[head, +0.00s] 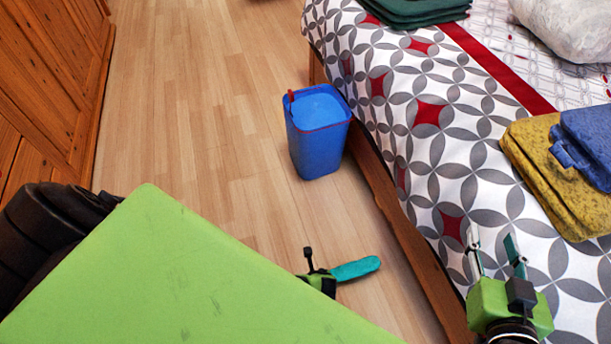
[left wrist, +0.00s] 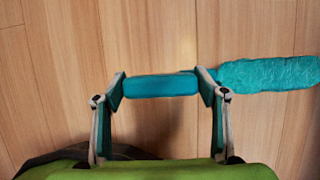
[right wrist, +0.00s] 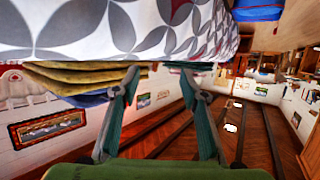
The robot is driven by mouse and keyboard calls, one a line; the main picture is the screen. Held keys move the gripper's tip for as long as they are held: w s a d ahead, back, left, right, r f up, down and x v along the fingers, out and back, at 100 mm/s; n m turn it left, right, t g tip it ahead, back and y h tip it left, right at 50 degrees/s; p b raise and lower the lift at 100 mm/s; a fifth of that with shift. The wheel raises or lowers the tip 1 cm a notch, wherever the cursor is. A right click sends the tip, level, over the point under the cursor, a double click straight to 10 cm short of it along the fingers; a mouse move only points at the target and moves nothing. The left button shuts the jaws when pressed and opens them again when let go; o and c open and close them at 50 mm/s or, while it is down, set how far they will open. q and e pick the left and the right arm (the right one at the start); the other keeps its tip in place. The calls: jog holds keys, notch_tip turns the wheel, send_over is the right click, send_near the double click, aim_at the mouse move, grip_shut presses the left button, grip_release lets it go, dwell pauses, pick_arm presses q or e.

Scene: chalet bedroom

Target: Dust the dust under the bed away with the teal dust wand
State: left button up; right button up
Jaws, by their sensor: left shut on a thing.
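The teal dust wand (head: 356,269) is low over the floor, left of the bed (head: 385,185), in the head view. My left gripper (head: 322,280) is mostly hidden behind my green arm there. In the left wrist view it is shut on the wand's handle (left wrist: 160,88), and the fluffy head (left wrist: 268,73) sticks out to the right. My right gripper (head: 496,258) is open and empty, by the bed's patterned cover; its spread fingers show in the right wrist view (right wrist: 165,100). No dust shows, and the floor under the bed is hidden.
A blue bin (head: 318,150) stands on the floor against the bed's wooden side rail (head: 395,220). Folded yellow (head: 548,175) and blue (head: 592,140) cloths and a dark green one (head: 415,10) lie on the bed. A wooden wardrobe (head: 45,85) is at left; the floor between is clear.

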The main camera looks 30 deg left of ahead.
pick_arm(q)
jog(key=shift+r+p, duration=0.55)
jog(key=shift+r, duration=0.05)
jog(key=shift+r+p, duration=0.6)
pick_arm(e)
jog(key=s+d+f+g+h, duration=0.1)
jog(key=s+d+f+g, duration=0.2)
jog(key=s+f+g, duration=0.3)
jog(key=s+f, duration=0.3)
jog(key=shift+d+f+h, duration=0.3)
jog(key=shift+h, duration=0.1)
